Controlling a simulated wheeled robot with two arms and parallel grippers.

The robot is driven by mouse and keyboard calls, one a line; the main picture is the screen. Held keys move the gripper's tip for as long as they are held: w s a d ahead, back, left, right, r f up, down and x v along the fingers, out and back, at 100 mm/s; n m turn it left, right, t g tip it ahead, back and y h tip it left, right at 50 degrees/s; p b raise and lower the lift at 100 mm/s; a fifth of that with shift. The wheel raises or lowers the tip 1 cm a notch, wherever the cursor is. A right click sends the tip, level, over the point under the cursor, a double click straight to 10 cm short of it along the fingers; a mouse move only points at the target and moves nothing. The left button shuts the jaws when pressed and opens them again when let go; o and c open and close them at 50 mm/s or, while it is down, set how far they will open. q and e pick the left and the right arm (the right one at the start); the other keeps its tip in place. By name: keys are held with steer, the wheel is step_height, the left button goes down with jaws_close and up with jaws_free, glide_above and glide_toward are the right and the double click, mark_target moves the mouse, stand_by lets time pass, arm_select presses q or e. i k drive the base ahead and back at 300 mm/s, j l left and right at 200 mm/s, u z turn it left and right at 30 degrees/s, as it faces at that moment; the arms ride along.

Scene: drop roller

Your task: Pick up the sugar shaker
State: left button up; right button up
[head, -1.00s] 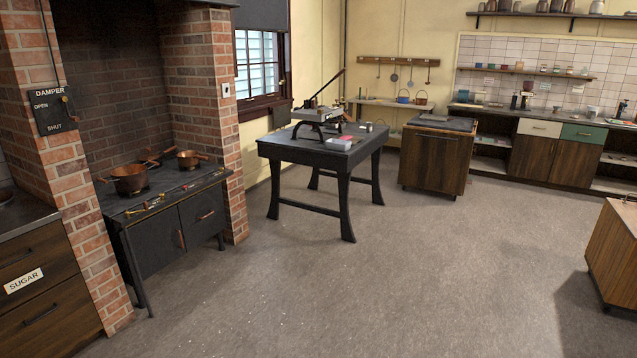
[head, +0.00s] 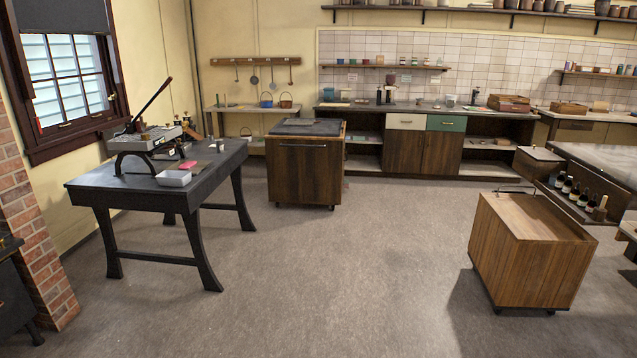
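I cannot make out for certain which object is the sugar shaker. A small light cylinder (head: 221,146) stands upright on the dark table (head: 110,188) at the left, but it is too small to identify. Small containers also stand on the back counter (head: 455,109) and the wall shelf (head: 390,67), too far off to tell apart. Neither of my grippers is in view.
A lever press (head: 145,137) and a white tray (head: 174,178) are on the dark table. A wooden cabinet (head: 303,172) on casters stands behind it. A wooden cart (head: 530,250) is at right, near a bottle rack (head: 575,192). The middle floor is clear.

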mark_target(219, 142)
steer(key=i, duration=2.45)
steer(key=i+l+u, duration=0.15)
steer(key=i+u, duration=0.3)
steer(key=i, duration=0.2)
steer(key=i+l+u, duration=0.5)
steer(key=i, duration=0.15)
steer(key=i+l+u, duration=0.45)
steer(key=i+l, duration=0.15)
steer(key=i, duration=0.4)
